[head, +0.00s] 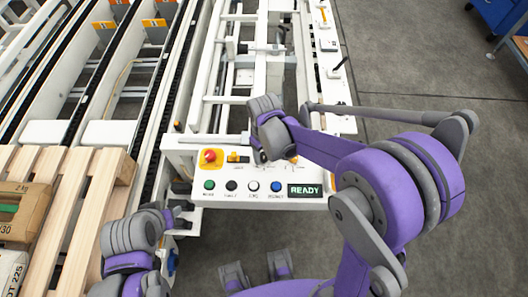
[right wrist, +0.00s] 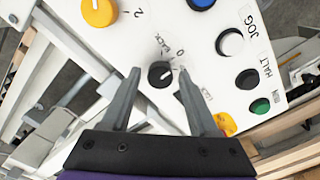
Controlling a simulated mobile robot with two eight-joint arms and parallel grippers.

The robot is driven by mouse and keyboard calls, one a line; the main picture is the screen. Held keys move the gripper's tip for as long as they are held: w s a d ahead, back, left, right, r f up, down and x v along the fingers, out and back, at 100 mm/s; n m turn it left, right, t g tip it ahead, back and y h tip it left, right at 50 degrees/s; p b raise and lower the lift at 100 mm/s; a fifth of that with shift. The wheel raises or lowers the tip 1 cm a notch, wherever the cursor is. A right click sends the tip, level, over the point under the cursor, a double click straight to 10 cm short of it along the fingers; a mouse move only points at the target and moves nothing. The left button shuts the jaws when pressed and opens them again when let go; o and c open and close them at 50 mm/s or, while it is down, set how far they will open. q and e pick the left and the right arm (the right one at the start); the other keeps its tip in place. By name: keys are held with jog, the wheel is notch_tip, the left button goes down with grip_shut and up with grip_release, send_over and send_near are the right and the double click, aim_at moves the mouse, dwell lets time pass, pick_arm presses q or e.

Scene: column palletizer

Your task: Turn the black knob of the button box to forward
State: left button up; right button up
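The button box (head: 220,197) is a white panel at the front of the white machine. In the right wrist view its black knob (right wrist: 158,76) shows a white pointer line aimed to the upper right, toward the "0" mark; "BACK" is printed beside it.
Around the knob are a red emergency stop on yellow (head: 210,157), a yellow knob (right wrist: 99,11), and green (head: 209,185), black (head: 231,185), white (head: 253,186) and blue (head: 276,186) buttons. A READY display (head: 305,190) is at the right. A wooden pallet (head: 85,200) stands left.

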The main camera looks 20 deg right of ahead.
grip_shut()
jog(key=shift+m, duration=0.4)
jog(key=m+b, duration=0.1)
jog(key=m, duration=0.2)
jog(key=shift+m+b, duration=0.7)
jog(key=shift+m, duration=1.8)
jog(key=shift+o, duration=1.1)
grip_release()
